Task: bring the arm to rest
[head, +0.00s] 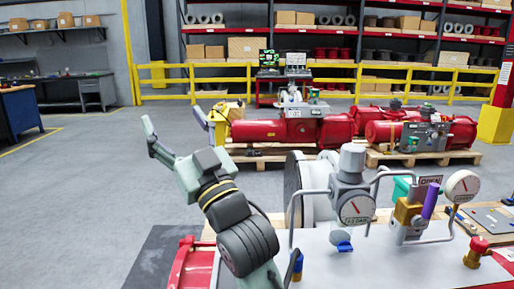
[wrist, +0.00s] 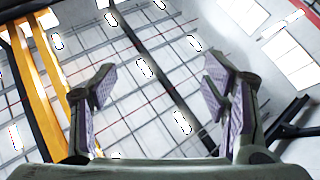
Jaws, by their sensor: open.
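My gripper (head: 176,136) is raised at the left of the head view, above the floor and apart from the valve assembly. Its two fingers are spread, with nothing between them. In the wrist view my gripper (wrist: 160,95) points up at the ceiling, and its open fingers stand wide apart at left and right. My arm rises from the lower middle of the head view, bent, just left of the bench.
A bench (head: 385,262) at lower right carries grey piping, a gauge (head: 356,209), a second gauge (head: 462,187), a purple-handled valve (head: 430,201) and a red valve (head: 477,250). Red tanks (head: 285,131) on pallets stand behind. Yellow railing (head: 380,80) crosses the back. Floor at left is clear.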

